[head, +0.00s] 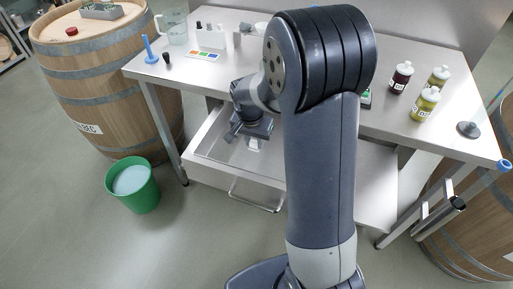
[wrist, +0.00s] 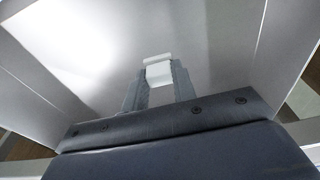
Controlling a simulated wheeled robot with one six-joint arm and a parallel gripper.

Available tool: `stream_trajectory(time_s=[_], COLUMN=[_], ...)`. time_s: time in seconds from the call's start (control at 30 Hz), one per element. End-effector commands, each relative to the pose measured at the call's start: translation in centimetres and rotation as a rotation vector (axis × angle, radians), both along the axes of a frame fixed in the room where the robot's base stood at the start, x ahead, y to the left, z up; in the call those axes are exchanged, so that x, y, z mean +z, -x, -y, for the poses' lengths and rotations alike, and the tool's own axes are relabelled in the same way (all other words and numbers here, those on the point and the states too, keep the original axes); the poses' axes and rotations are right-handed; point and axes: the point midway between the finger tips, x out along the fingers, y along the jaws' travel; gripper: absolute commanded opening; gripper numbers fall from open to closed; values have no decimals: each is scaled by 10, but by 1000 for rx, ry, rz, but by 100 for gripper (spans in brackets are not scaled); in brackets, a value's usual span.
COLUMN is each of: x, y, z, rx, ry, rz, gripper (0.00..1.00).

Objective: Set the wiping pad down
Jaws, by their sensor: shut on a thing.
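The wiping pad is a small white block (wrist: 159,72), held between the two fingertips in the wrist view. My gripper (wrist: 158,85) is shut on it. In the head view my gripper (head: 252,138) points down over the open drawer (head: 213,143) under the steel table, and the white pad (head: 253,144) shows just below it. The bare grey metal of the drawer (wrist: 100,50) fills most of the wrist view. I cannot tell whether the pad touches the drawer floor.
The drawer is pulled out, its handle (head: 256,196) in front. On the steel table (head: 385,125) stand a clear jug (head: 174,27), a dark red bottle (head: 401,77) and yellow bottles (head: 425,104). A green bucket (head: 133,187) is on the floor at left, beside a wooden barrel (head: 105,90).

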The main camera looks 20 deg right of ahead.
Motion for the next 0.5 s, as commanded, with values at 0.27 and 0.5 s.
stream_trajectory(time_s=[0.27, 0.5], x=[-34, -38], y=[1, 0], z=[0, 0], rx=[1, 1], ry=[1, 1], rz=[-4, 1], gripper=[5, 5])
